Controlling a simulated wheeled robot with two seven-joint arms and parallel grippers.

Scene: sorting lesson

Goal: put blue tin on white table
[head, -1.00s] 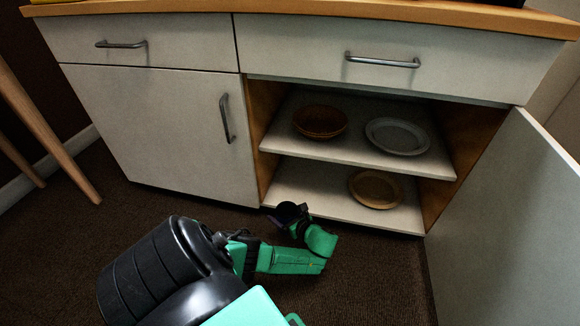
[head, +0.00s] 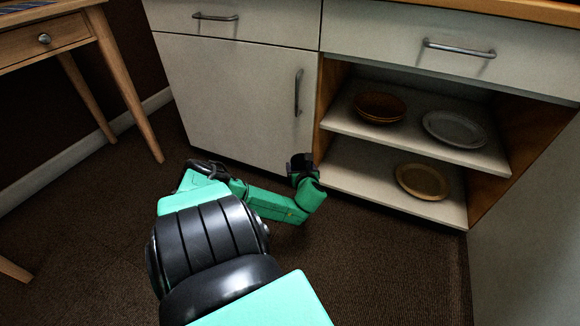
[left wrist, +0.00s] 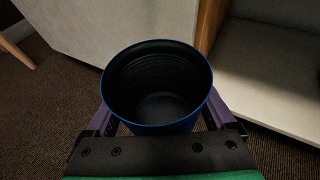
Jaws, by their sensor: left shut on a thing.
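The blue tin (left wrist: 172,126) is an open, empty, round can with a dark inside and a blue rim. It fills the middle of the left wrist view, its mouth towards the camera. My left gripper (left wrist: 158,112) is shut on it, with a purple finger on each side. In the head view my left gripper (head: 301,168) is low, near the cabinet front, and the tin there is small and dark. My right gripper is not in view. I see no table that is clearly white.
A white cabinet (head: 235,95) stands ahead, its right part open. Its shelves hold brown bowls (head: 380,107), a grey plate (head: 454,128) and a tan plate (head: 421,181). An open door (head: 525,230) is at right. A wooden table with a drawer (head: 45,40) stands at left. Brown carpet lies between.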

